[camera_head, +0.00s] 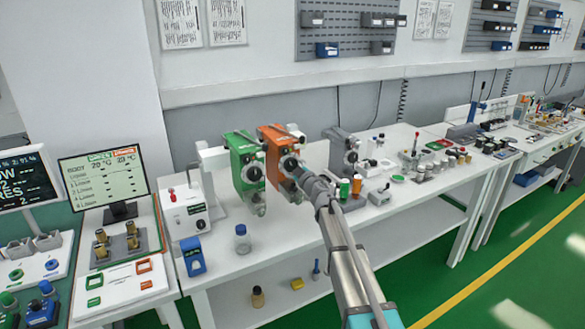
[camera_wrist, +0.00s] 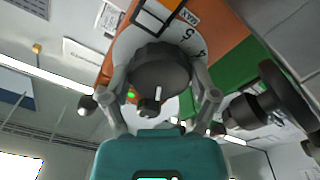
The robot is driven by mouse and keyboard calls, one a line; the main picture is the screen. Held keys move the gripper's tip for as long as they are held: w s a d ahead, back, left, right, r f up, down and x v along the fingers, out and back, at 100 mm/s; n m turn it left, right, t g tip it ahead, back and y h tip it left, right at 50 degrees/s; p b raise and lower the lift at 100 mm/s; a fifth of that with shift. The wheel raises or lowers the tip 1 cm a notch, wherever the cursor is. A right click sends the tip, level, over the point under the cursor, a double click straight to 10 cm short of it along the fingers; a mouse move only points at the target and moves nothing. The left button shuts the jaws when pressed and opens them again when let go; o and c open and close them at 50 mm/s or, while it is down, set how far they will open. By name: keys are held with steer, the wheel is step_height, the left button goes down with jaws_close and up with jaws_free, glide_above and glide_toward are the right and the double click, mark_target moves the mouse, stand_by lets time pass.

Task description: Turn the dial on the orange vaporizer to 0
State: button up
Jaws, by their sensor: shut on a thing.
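The orange vaporizer (camera_head: 272,138) stands on the white bench between a green and a grey one. Its black dial (camera_wrist: 158,68) fills the middle of the wrist view, in front of a white scale with a 5, a 4 and a MAX label. A short white mark shows on the dial's lower part; the number it points to cannot be told. My gripper (camera_wrist: 161,84) has a finger on each side of the dial and is shut on it. In the head view my gripper (camera_head: 300,174) reaches the vaporizer's front and hides part of it.
The green vaporizer (camera_head: 242,157) is close on the left in the head view, and its dark knob (camera_wrist: 245,112) is near my right finger in the wrist view. The grey vaporizer (camera_head: 341,150) stands to the right. Bottles stand on the bench (camera_head: 268,240), whose front is partly clear.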

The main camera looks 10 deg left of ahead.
steer(key=shift+m, duration=1.3)
steer(key=o, duration=1)
steer(key=shift+a, duration=0.1)
steer(key=shift+n, duration=0.3)
